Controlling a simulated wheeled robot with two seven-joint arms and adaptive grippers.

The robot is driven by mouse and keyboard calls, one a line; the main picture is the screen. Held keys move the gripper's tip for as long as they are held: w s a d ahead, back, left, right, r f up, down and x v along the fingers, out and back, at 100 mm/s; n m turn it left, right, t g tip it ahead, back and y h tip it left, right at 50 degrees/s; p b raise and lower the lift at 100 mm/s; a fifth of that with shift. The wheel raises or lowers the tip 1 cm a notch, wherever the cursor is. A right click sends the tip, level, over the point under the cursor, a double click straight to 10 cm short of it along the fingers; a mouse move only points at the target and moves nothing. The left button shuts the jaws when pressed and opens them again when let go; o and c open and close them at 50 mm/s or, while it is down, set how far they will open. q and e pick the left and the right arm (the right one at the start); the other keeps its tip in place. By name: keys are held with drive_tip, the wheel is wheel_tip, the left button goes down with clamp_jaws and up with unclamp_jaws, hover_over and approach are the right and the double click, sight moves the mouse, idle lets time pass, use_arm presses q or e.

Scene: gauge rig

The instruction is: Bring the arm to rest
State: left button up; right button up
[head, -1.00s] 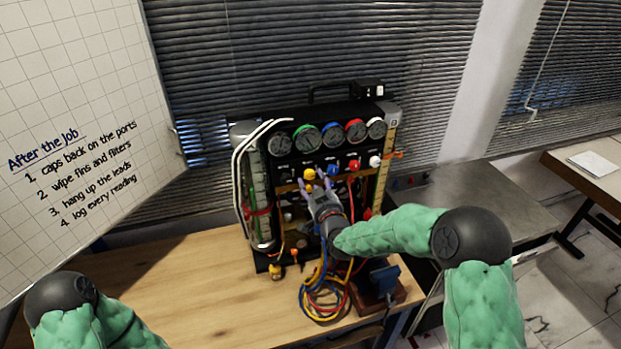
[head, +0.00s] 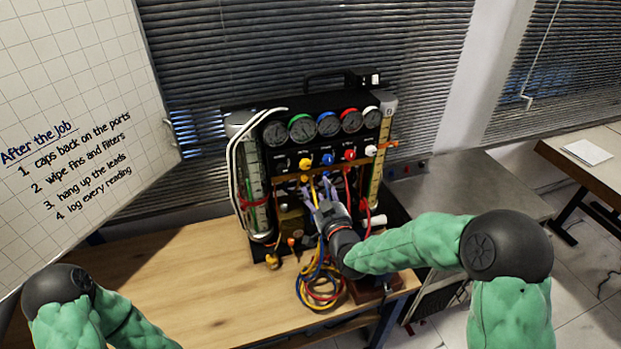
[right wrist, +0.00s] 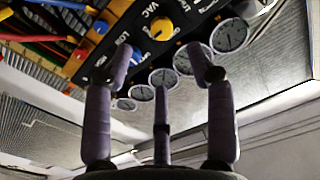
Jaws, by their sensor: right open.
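My right arm (head: 410,243) reaches in from the right to the front of the gauge rig (head: 290,170). My right gripper (head: 322,198) is in front of the rig's lower part, below the row of knobs, with its fingers apart. The right wrist view shows its purple fingers (right wrist: 163,75) spread and nothing between them. Beyond them are the yellow knob (right wrist: 162,28), the blue knob (right wrist: 136,56) and several gauges (right wrist: 163,78). My left arm (head: 95,315) shows at the lower left; its gripper is out of view.
Yellow, blue and red hoses (head: 318,290) lie coiled on the wooden bench (head: 190,290) below my right gripper. A whiteboard (head: 75,100) stands at the left. A metal table (head: 450,200) is at the right. The bench's left part is clear.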

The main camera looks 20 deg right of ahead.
drive_tip(key=s+a+f+g, duration=0.1)
drive_tip(key=s+f+g, duration=0.2)
drive_tip(key=f, duration=0.6)
drive_tip(key=s+a+f+g+y, duration=0.1)
drive_tip(key=s+f+g, duration=0.25)
drive_tip(key=f, duration=0.55)
drive_tip(key=s+a+f+g, duration=0.2)
drive_tip(key=s+f+g, duration=0.15)
drive_tip(key=f, duration=0.55)
drive_tip(key=s+a+f+m+g+y, duration=0.1)
drive_tip(key=s+a+f+g, duration=0.15)
drive_tip(key=s+f, duration=0.4)
drive_tip(key=s+a+f+g+y, duration=0.1)
drive_tip(key=s+f+g, duration=0.2)
drive_tip(key=s, duration=0.6)
drive_tip(key=s+a+f+m+g, duration=0.1)
drive_tip(key=s+a+f+g, duration=0.1)
drive_tip(key=s+f, duration=0.35)
wheel_tip(320, 180, down, 11)
drive_tip(key=a+n+b, duration=0.1)
drive_tip(key=b, duration=1.2)
drive_tip(key=shift+a+r, duration=0.2)
drive_tip(key=shift+r, duration=0.1)
